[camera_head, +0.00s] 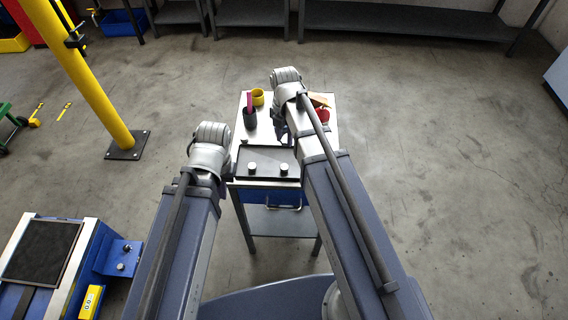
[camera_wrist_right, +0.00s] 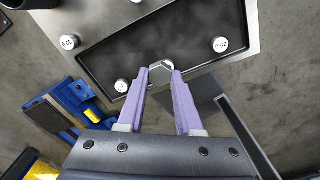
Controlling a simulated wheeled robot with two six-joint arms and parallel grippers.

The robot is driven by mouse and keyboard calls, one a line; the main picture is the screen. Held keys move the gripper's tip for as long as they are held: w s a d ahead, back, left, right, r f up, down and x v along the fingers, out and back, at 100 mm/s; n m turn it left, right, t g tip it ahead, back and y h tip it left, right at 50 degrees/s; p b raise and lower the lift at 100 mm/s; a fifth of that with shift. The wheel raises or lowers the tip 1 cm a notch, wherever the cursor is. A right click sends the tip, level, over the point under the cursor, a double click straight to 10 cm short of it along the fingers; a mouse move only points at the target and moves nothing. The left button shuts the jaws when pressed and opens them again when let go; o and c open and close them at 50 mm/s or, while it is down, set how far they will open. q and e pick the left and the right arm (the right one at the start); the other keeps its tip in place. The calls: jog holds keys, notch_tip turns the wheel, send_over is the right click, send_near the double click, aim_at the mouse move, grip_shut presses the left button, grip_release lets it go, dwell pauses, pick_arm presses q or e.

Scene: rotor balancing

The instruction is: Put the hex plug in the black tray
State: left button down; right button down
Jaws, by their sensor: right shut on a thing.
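The black tray (camera_head: 262,177) lies at the front of the small table and also shows in the right wrist view (camera_wrist_right: 170,40). Two pale round weights, one on the left (camera_wrist_right: 121,86) and one on the right (camera_wrist_right: 220,44), are in it. My right gripper (camera_wrist_right: 160,71) is shut on the hex plug (camera_wrist_right: 161,66), a small pale angular piece partly hidden by the purple fingers. In the right wrist view the plug overlaps the tray's edge; its height is unclear. My left gripper (camera_head: 226,174) is left of the tray, its fingers mostly hidden by its arm.
A third marked weight (camera_wrist_right: 69,42) is on the table outside the tray. A yellow cup (camera_head: 258,97), a dark cup (camera_head: 250,120) holding something magenta, and a red object (camera_head: 323,115) stand further back.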

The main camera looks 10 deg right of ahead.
aim_at(285, 162)
jog(key=shift+f+b, duration=4.85)
jog(key=shift+f, duration=0.1)
jog(key=shift+f, duration=0.2)
jog(key=c, duration=0.6)
grip_release()
jog(key=shift+r, duration=0.25)
notch_tip(285, 162, up, 12)
jog(key=p, duration=1.2)
jog(key=shift+s+a+m+h, duration=0.2)
jog(key=shift+s+a+m, duration=1.35)
jog(key=shift+s+m, duration=1.6)
jog(key=shift+s+a+m+h, duration=0.2)
jog(key=shift+s+a+m, duration=1.5)
jog(key=shift+m, duration=2.8)
jog(key=shift+s+a+m+h, duration=0.2)
jog(key=shift+s+a+m, duration=1.25)
jog(key=shift+s+m, duration=1.75)
